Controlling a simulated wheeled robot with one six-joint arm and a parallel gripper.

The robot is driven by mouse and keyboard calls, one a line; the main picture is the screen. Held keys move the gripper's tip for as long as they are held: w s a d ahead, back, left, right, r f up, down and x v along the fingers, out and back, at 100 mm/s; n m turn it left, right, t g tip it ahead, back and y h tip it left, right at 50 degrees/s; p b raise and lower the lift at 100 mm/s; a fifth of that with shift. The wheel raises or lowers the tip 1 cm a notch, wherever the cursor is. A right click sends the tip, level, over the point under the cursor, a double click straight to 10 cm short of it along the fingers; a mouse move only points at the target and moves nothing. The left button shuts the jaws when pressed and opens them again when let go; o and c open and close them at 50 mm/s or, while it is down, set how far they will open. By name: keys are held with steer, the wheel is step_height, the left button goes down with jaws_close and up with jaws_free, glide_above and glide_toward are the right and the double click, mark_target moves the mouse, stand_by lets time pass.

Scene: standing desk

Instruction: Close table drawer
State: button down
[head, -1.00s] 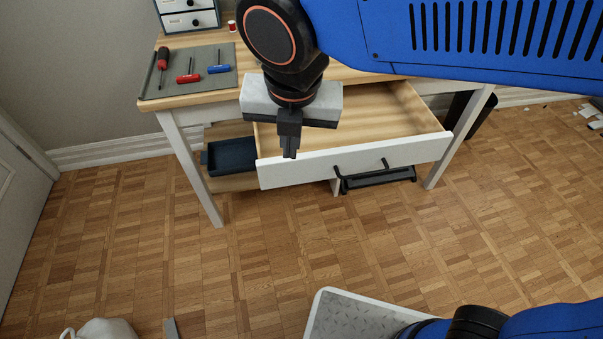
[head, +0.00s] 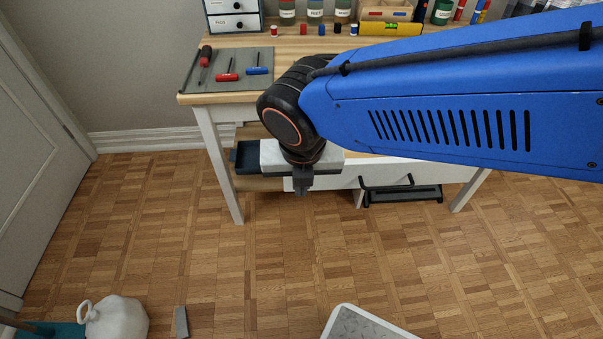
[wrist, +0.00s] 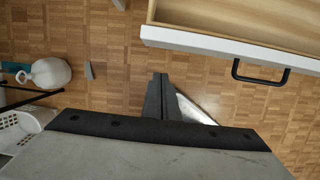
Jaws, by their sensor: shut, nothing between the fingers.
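The table drawer has a white front (head: 445,172) and a black bar handle (head: 386,186). In the head view my arm hides most of its inside. In the wrist view the drawer stands open, with its bare wooden inside (wrist: 245,18) showing behind the front (wrist: 225,46); the handle (wrist: 260,80) is at the right. My gripper (head: 303,190) is shut and empty, pointing down at the left part of the drawer front, left of the handle. In the wrist view the fingertips (wrist: 160,80) appear just outside the front's left end; I cannot tell whether they touch it.
The wooden tabletop (head: 290,45) holds a tool mat (head: 228,82), a small drawer box (head: 234,14) and several jars. A dark tray (head: 250,157) sits on a low shelf left of the drawer. A white jug (head: 115,318) stands at lower left. The parquet in front is largely clear.

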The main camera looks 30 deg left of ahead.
steer(key=w, duration=0.1)
steer(key=w+a, duration=0.2)
steer(key=shift+w+a+f, duration=0.1)
steer(key=shift+w+f, duration=0.15)
